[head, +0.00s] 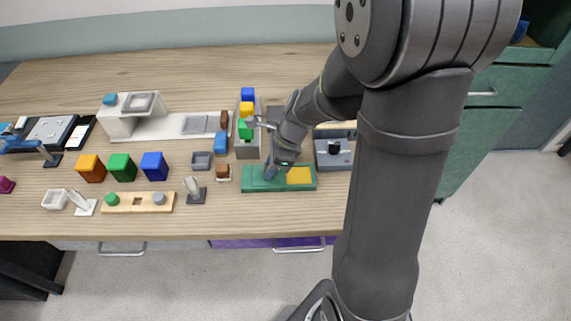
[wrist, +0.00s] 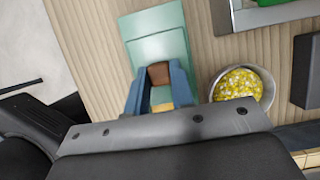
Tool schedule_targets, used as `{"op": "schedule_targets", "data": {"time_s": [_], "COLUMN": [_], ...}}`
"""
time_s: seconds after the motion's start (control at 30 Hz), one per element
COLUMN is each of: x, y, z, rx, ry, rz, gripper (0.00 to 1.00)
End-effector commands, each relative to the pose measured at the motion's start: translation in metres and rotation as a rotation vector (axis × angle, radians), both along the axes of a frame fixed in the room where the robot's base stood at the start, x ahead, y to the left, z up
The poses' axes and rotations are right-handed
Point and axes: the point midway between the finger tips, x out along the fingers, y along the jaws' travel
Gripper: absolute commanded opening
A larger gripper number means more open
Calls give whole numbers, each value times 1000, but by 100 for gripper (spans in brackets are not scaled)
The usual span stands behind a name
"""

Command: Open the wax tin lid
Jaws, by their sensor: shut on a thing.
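The wax tin looks like a long, low green box (head: 277,188) near the table's front edge, with a yellow patch (head: 299,176) showing at its right end. Its pale green top (wrist: 157,38) shows in the wrist view, probably the lid, with a brown block-like grip (wrist: 159,73) on it. My gripper (head: 271,171) is low over the left part of the tin. In the wrist view its blue fingers (wrist: 157,88) are shut on the brown grip. Some yellow shows below the grip between the fingers. The fingers and palm hide the tin's near end.
A bowl of yellow grains (wrist: 240,84) stands close beside the tin. A grey tray with coloured blocks (head: 247,150) lies behind it. A small stand with a grey piece (head: 195,190) and a brown block (head: 222,171) are to its left. A grey box (head: 333,155) is to the right.

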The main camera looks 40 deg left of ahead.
Motion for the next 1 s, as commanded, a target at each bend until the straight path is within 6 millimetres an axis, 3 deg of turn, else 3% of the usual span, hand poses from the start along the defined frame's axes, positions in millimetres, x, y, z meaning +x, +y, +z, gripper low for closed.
{"op": "schedule_targets", "data": {"time_s": [0.37, 0.4, 0.5, 0.83, 1.0], "x": [-3, -3, -3, -2, 4], "y": [4, 4, 4, 3, -1], "z": [1, 1, 1, 3, 21], "rx": [2, 2, 2, 2, 5], "ry": [0, 0, 0, -1, -3], "rz": [-2, -2, -2, -1, -2], "gripper": [0, 28, 44, 44, 44]}}
